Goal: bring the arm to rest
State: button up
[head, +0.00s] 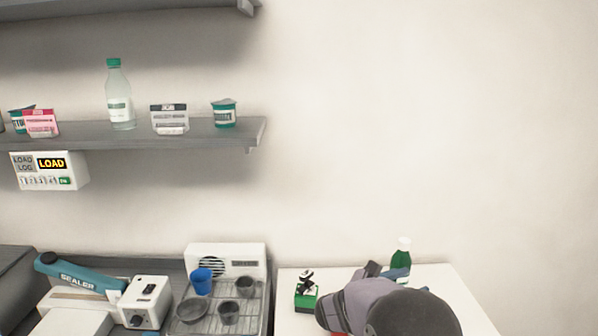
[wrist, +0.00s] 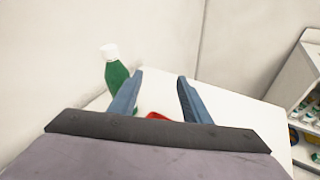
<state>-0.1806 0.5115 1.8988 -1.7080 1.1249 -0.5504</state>
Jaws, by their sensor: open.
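My gripper (wrist: 158,97) is open in the wrist view, its two blue fingers apart with nothing between the tips. It is over the white table (wrist: 225,103). In the head view my arm covers much of that table (head: 462,290), and one blue finger shows beside a green bottle with a white cap (head: 401,258). The bottle also stands left of the fingers in the wrist view (wrist: 117,75). A red thing (wrist: 157,115) shows low between the fingers, mostly hidden by my gripper.
A small green box with a black top (head: 306,293) is left of my arm. Further left are a tray (head: 262,312) with cups, and a sealer (head: 80,275). A shelf (head: 200,134) holds a bottle and boxes. The wall above the table is bare. Shelving (wrist: 300,95) stands at right.

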jog(key=s+m+g+y+p, duration=0.5)
jog(key=s+m+g+p, duration=0.45)
jog(key=s, duration=1.05)
jog(key=s+a+r+m+t+y+p, duration=0.15)
jog(key=s+a+m+y+p, duration=0.35)
jog(key=s+a+m+y, duration=0.5)
jog(key=s+a+f+m+h+b, duration=0.1)
jog(key=a+f+m+h+b, duration=0.1)
jog(key=f+b, duration=0.3)
jog(key=shift+a+m, duration=0.45)
jog(key=shift+a, duration=0.1)
jog(key=shift+s, duration=0.1)
